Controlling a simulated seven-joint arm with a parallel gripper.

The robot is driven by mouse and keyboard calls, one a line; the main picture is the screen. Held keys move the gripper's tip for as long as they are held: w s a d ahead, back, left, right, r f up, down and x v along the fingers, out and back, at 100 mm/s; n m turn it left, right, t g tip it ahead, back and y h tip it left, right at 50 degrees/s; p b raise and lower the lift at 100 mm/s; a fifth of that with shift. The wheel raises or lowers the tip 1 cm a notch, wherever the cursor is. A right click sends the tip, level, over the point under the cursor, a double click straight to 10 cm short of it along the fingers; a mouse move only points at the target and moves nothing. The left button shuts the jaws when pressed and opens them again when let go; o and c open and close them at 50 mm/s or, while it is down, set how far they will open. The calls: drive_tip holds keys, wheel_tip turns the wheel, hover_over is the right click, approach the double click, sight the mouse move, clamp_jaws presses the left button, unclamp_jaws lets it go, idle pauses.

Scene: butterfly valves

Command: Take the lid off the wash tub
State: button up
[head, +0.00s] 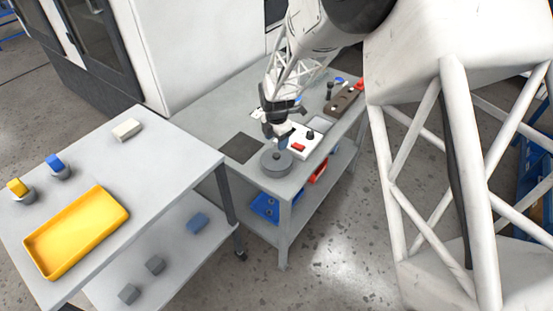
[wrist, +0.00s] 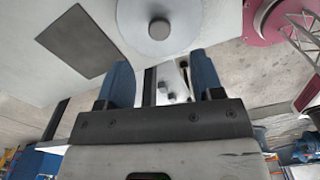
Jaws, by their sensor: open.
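The wash tub (head: 268,169) is a low round grey tub near the front corner of the far workbench. Its round grey lid (head: 284,163) sits on it, with a small knob (head: 276,156) in the middle. In the wrist view the lid (wrist: 145,38) shows at the top, with its knob (wrist: 159,29) just beyond the fingertips. My gripper (head: 277,129) is above the bench, over the far side of the tub. In the wrist view its blue fingers (wrist: 162,75) are spread apart with nothing between them, clear of the knob.
A dark square mat (head: 241,148) lies left of the tub.

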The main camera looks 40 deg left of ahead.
sight(277, 155)
drive_tip(key=shift+f, duration=1.3)
drive_tip(key=shift+w+f, duration=0.1)
drive_tip(key=shift+f, duration=2.5)
drive_tip(key=c, duration=1.1)
drive_tip(key=shift+r, duration=0.1)
